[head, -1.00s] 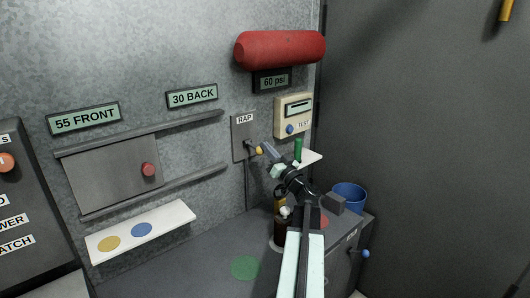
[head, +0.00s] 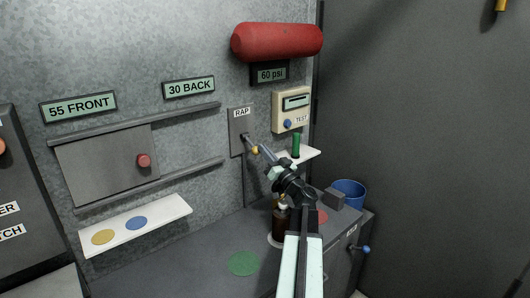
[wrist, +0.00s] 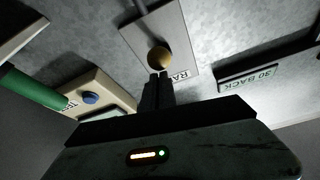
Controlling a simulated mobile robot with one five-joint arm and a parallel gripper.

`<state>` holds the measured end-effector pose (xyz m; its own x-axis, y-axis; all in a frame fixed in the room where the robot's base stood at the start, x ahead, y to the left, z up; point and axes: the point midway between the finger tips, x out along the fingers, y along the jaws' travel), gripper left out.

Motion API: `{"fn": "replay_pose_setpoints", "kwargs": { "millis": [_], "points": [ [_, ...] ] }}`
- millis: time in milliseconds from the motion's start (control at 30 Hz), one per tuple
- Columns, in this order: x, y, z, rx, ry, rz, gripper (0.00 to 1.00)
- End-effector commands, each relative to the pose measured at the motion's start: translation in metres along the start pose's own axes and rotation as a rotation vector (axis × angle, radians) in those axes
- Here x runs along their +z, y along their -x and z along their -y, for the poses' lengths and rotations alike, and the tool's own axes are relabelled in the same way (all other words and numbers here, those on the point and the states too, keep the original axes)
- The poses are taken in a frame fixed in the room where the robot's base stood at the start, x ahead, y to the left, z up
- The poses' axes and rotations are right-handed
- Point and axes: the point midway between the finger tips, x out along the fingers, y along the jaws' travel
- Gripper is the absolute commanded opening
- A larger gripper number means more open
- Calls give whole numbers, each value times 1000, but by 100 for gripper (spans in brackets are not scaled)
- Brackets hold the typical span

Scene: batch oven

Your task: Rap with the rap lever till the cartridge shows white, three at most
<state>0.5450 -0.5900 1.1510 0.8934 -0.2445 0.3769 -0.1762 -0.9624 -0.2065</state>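The rap lever sticks out from a grey plate labelled RAP (head: 241,125) on the wall. Its brass knob (head: 254,149) slopes downward; the knob also shows in the wrist view (wrist: 160,57). My gripper (head: 263,150) is at the knob, just right of it in the head view. In the wrist view its dark fingers (wrist: 158,78) are together, with the tips at the knob's edge; I cannot tell whether they touch. A green cylinder (head: 296,145), perhaps the cartridge, stands on a small white shelf (head: 308,153). I see no white on it.
A cream TEST box (head: 291,110) with a blue button hangs above the green cylinder. A red tank (head: 277,41) and a 60 psi display (head: 270,74) are higher up. A brown bottle (head: 281,222) stands on the counter below my arm. A blue bucket (head: 348,192) is at right.

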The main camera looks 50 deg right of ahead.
Motion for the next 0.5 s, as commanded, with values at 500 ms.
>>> {"fn": "replay_pose_setpoints", "kwargs": {
  "millis": [500],
  "points": [
    [0, -4, 7, -9, 11, 18, 0]
  ]
}}
